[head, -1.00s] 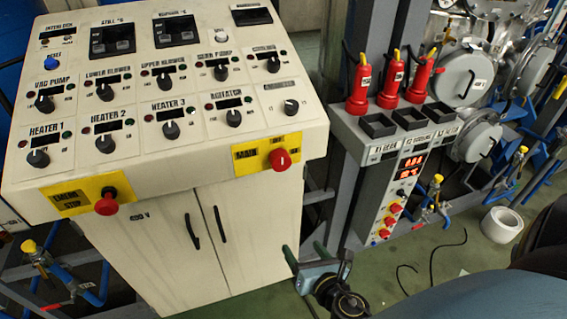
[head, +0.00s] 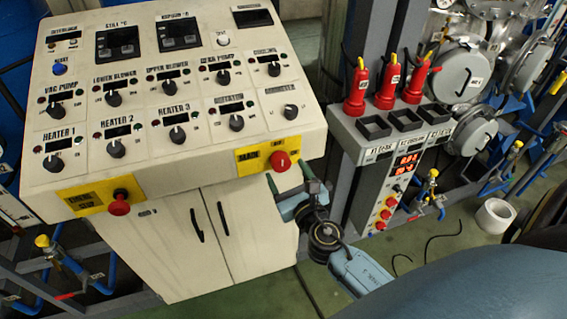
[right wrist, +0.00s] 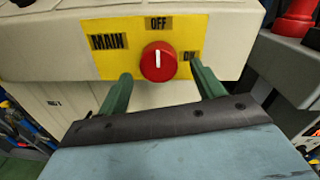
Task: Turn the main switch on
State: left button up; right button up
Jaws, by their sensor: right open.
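The main switch (head: 280,161) is a round red knob on a yellow plate (head: 249,160) marked MAIN, on the front edge of the control panel. In the right wrist view the knob (right wrist: 158,62) has OFF above it and ON to its right; its white mark points up toward OFF. My right gripper (head: 291,181) is open just below and in front of the knob. In the right wrist view its two green fingers (right wrist: 162,82) stand left and right of the knob, apart from it. My left gripper is not in view.
A red emergency stop button (head: 119,205) sits on another yellow plate at the panel's left front. Several black knobs cover the sloping panel (head: 205,150). A grey stand with red bottle-like holders (head: 386,85) and red digits is close on the right.

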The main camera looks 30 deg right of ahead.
jog(key=shift+w+d, duration=0.15)
jog(key=shift+w, duration=0.6)
jog(key=shift+w+d, duration=0.15)
jog(key=shift+w, duration=0.55)
jog(key=c, duration=1)
